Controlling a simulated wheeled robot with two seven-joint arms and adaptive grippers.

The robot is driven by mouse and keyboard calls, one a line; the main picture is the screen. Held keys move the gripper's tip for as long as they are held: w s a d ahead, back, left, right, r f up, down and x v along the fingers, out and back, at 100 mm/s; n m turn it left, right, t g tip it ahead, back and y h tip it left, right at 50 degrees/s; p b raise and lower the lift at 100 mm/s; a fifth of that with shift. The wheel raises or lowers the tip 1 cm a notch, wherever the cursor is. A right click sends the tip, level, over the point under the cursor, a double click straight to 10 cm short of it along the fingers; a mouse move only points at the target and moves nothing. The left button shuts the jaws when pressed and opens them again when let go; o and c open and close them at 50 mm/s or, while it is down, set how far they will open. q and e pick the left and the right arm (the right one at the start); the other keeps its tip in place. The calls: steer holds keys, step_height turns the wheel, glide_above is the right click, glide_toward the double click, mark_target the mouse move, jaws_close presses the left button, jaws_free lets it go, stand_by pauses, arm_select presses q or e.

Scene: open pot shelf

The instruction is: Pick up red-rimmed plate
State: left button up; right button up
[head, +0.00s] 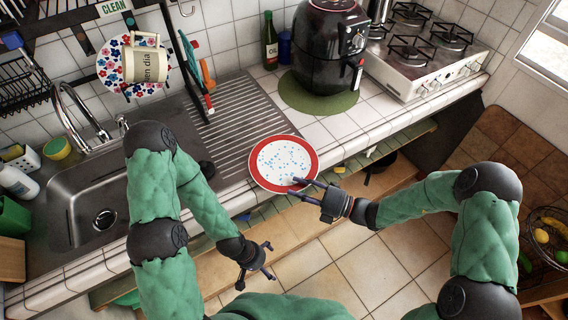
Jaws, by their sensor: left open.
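The red-rimmed plate (262,179) has a white centre with small blue specks. It lies at the counter's front edge, beside the steel drainboard, and its near side appears to stick out past the edge. My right gripper (292,188) is at the plate's lower right rim with its fingers apart. One finger overlaps the rim in the picture and the other lies just along its edge; I cannot tell whether they touch it. My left gripper (269,260) is open and empty, lower down in front of the counter, away from the plate.
A black air fryer (325,45) on a green mat (299,97) stands behind the plate, with a dark bottle (270,45) nearby. The sink (75,205) is left, the stove (425,60) right. An open shelf (285,238) runs below the counter.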

steer(key=shift+x, duration=1.35)
jaws_close()
steer(key=shift+r, duration=0.1)
